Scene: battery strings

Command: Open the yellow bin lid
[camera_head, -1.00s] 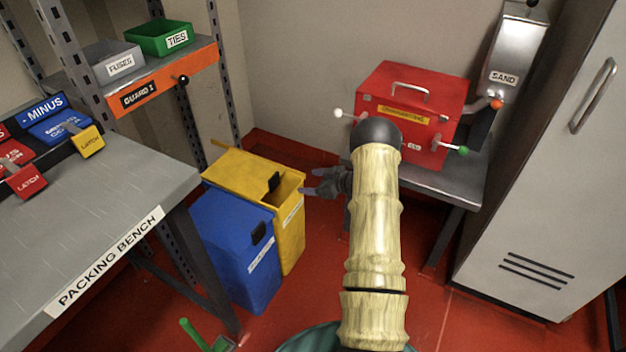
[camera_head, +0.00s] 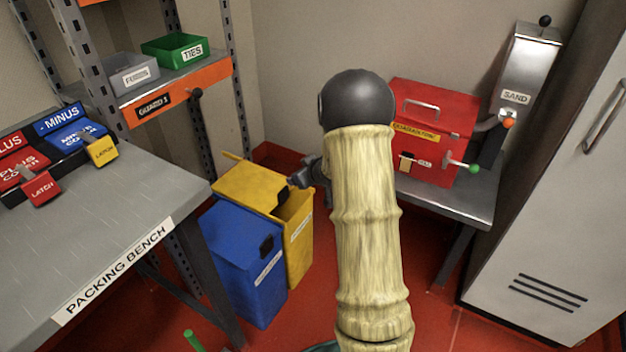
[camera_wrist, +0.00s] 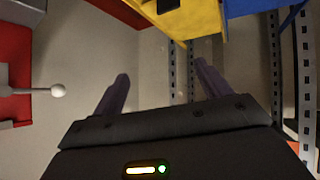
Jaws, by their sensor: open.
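The yellow bin (camera_head: 299,245) stands on the red floor behind the blue bin. Its yellow lid (camera_head: 245,187) has a black handle (camera_head: 283,198). A dark opening shows at the bin's right end, beside the handle, so the lid does not cover the whole top. My gripper (camera_head: 297,180) is just above and behind the handle in the head view, partly hidden by my arm. In the wrist view my gripper (camera_wrist: 160,75) is open, with nothing between its fingers. The yellow bin (camera_wrist: 190,18) and the black handle (camera_wrist: 167,5) show at the top edge there, beyond the fingertips.
The blue bin (camera_head: 239,268) stands in front of the yellow one. The packing bench (camera_head: 120,210) is at left, with shelving behind it. A red box (camera_head: 437,110) with projecting knobs sits on a metal table (camera_head: 455,198) at right. A grey cabinet (camera_head: 545,210) is far right.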

